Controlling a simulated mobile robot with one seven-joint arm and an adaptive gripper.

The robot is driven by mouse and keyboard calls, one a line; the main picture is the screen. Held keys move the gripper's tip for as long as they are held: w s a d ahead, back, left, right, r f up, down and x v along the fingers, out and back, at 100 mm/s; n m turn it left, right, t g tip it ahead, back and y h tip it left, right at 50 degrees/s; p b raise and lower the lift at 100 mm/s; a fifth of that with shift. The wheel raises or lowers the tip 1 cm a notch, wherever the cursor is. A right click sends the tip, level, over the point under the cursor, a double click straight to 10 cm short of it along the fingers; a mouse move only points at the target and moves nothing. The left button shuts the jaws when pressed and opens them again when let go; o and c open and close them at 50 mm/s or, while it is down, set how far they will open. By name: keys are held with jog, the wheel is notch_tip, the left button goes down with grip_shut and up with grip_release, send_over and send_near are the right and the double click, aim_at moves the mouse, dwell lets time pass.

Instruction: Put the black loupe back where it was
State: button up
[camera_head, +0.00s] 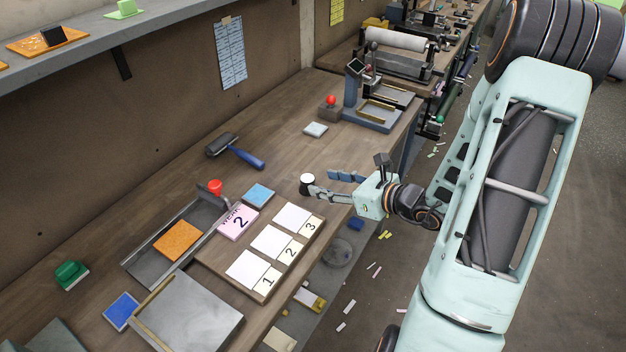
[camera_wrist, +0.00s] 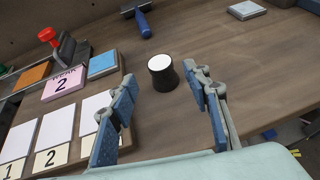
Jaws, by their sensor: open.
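The black loupe (camera_wrist: 164,74) stands upright on the wooden bench, with a white round top. In the head view the loupe (camera_head: 307,182) is just beyond my gripper's fingertips, right of the blue square pad. My gripper (camera_wrist: 166,88) is open, with one blue-padded finger on each side of the loupe in the wrist view. In the head view my gripper (camera_head: 330,184) reaches in from the right over the bench edge. I cannot tell whether the fingers touch the loupe; a gap shows on both sides in the wrist view.
A board (camera_head: 204,258) with white cards numbered 1, 2 and 3 lies left of my gripper. A pink card marked 2 (camera_head: 238,222), a blue pad (camera_head: 258,195) and a red-knobbed tool (camera_head: 215,187) are near it. A blue-handled roller (camera_head: 247,157) lies behind. Bench around the loupe is clear.

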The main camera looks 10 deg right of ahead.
jog(key=shift+v, duration=2.35)
jog(key=shift+a, duration=0.1)
